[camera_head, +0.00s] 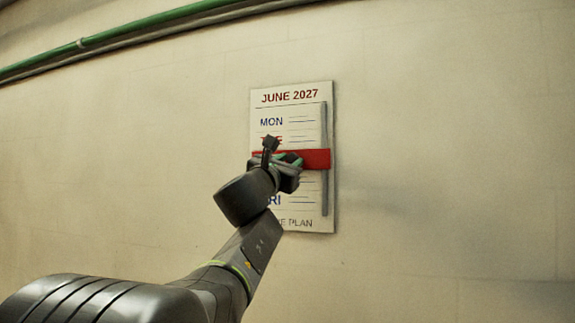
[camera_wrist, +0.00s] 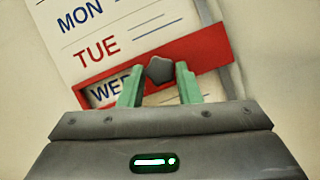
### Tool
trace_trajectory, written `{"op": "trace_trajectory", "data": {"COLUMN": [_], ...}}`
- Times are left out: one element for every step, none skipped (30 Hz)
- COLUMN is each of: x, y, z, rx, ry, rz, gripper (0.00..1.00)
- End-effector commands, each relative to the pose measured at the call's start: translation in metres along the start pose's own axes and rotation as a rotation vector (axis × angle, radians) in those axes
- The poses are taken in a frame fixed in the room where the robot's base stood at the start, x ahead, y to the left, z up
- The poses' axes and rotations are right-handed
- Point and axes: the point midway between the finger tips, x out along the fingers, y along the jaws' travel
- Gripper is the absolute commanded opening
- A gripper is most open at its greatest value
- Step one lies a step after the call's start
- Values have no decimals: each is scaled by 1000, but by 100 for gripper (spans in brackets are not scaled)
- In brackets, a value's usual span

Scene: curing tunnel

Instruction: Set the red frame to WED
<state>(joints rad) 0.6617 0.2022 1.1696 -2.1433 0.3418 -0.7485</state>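The red frame (camera_wrist: 205,50) lies across the weekly calendar (camera_wrist: 150,15) on the wall, below the TUE line. In the wrist view WED (camera_wrist: 105,88) shows inside the frame's window, partly hidden by a green finger; the window's lower edge is largely hidden. A dark knob (camera_wrist: 160,69) stands out from the frame. My gripper (camera_wrist: 161,82) is open, with its green fingers to either side of the knob and a gap visible. In the head view my gripper (camera_head: 290,160) is at the red frame (camera_head: 317,159) and covers its left part.
A grey vertical rail (camera_head: 324,120) runs down the calendar's right side. MON (camera_head: 271,122) is above the frame. A green pipe (camera_head: 130,32) crosses the upper left wall. The wall right of the calendar is clear.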

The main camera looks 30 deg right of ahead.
Motion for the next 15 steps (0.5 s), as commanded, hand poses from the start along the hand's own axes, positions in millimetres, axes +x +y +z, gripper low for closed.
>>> {"op": "trace_trajectory", "data": {"x": [0,0,0,0,0,0,0,0,0,0,-1,-2,-4,-6,-11], "y": [0,0,0,0,0,0,0,0,0,0,0,0,0,0,0], "z": [0,0,0,0,0,0,0,0,0,0,-1,-1,-1,-2,-2], "rx": [0,0,0,0,0,0,0,0,0,0,0,0,0,0,0], "ry": [1,1,1,0,0,0,0,0,0,0,0,0,0,0,0], "rz": [0,0,0,0,0,0,0,0,0,0,0,0,0,0,1], "gripper": [42,47,50,50,50,50,50,50,50,50,50,50,50,50,50]}}
